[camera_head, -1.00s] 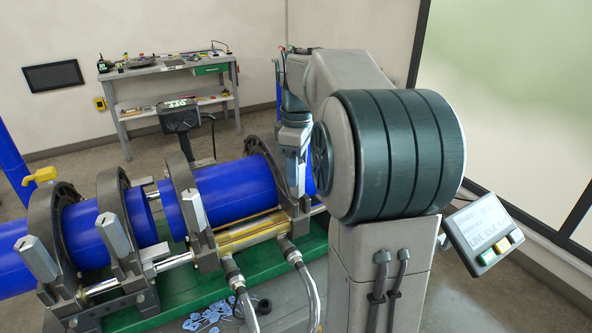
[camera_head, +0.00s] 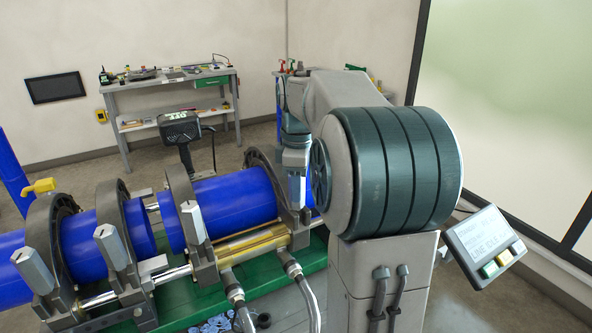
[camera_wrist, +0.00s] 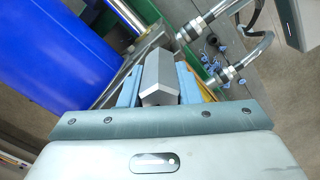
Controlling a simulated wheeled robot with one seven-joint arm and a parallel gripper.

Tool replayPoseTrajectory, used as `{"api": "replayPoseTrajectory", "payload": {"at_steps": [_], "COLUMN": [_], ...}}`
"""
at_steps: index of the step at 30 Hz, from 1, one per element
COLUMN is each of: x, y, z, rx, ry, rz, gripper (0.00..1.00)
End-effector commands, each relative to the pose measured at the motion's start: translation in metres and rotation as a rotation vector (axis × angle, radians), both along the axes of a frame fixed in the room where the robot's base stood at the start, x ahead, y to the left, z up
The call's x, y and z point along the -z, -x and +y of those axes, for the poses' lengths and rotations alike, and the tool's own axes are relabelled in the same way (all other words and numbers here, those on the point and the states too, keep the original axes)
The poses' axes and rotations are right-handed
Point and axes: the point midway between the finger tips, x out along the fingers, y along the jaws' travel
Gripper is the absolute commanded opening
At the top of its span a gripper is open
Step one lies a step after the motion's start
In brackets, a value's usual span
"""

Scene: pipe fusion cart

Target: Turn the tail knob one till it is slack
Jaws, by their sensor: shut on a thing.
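My gripper (camera_head: 297,190) points down at the rightmost clamp (camera_head: 262,165) of the pipe machine. In the wrist view my gripper (camera_wrist: 158,84) has its two blue fingers on either side of a grey, angular knob (camera_wrist: 158,78), shut on it. A blue pipe (camera_head: 232,203) runs through the clamp beside the gripper.
Other grey knobs (camera_head: 194,226) stand on the clamps to the left. Hydraulic hoses (camera_head: 303,292) rise at the front, near blue shavings (camera_head: 213,325). A control box (camera_head: 484,243) is at the right. A workbench (camera_head: 170,79) stands at the back wall.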

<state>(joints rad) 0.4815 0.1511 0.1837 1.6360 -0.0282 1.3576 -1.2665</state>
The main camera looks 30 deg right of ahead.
Motion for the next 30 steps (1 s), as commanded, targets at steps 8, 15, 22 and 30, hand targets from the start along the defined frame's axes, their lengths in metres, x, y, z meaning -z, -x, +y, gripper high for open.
{"api": "replayPoseTrajectory", "payload": {"at_steps": [8,15,22,30], "x": [-0.0001,-0.0012,-0.0001,-0.0011], "y": [-0.0002,-0.0002,-0.0003,-0.0004], "z": [-0.0002,-0.0002,-0.0001,0.0000], "rx": [-0.090,-0.148,-0.197,-0.266], "ry": [0.001,0.000,0.000,0.000], "rz": [-0.001,0.000,-0.001,0.000], "gripper": [0.07,0.07,0.08,0.09]}}
